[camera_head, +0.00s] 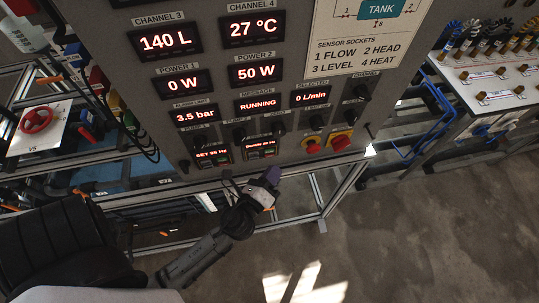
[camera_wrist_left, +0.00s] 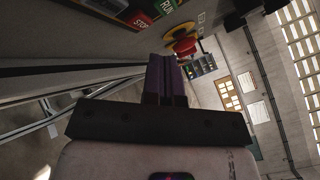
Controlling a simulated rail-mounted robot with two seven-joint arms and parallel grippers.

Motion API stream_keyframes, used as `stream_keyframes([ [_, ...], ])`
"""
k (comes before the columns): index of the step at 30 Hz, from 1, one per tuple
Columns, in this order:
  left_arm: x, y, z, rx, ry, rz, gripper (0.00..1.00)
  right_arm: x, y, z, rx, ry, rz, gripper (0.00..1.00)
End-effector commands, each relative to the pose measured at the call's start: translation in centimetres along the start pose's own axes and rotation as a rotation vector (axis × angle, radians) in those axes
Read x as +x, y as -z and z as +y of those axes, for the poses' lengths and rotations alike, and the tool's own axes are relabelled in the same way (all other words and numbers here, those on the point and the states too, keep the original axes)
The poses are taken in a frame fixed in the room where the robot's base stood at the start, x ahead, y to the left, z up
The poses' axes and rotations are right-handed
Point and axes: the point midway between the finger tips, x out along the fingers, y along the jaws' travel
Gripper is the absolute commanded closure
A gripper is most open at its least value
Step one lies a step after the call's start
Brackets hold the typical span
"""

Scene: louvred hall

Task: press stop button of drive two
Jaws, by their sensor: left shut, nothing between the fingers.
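Drive two (camera_head: 262,148) is taken to be the right-hand of two small drive units low on the grey control panel; its small lettering is hard to read. The left-hand drive unit (camera_head: 212,154) sits beside it. In the left wrist view a red STOP button (camera_wrist_left: 142,22) and a green RUN button (camera_wrist_left: 163,7) show at the top edge. My left gripper (camera_head: 271,176) is shut and empty, just below the panel's lower edge. In the left wrist view its purple fingertips (camera_wrist_left: 164,59) are below the STOP button, apart from it. My right gripper is not in view.
Two red knobs, one on a yellow plate (camera_head: 352,133), sit right of the drives; one red knob (camera_wrist_left: 184,46) shows close to the fingertips in the wrist view. Black selector knobs (camera_head: 278,128) stick out above. A metal frame (camera_head: 335,195) runs below the panel. The floor (camera_head: 430,220) is clear.

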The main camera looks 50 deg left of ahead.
Motion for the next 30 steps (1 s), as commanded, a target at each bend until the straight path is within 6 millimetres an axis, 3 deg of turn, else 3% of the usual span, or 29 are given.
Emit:
stream_keyframes([
  [12, -2.6, 2.0, -1.7, -0.001, -0.002, 0.0, 1.0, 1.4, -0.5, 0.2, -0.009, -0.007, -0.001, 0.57],
  [30, -2.8, 2.0, -2.0, 0.0, -0.001, -0.001, 1.0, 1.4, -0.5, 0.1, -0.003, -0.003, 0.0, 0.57],
])
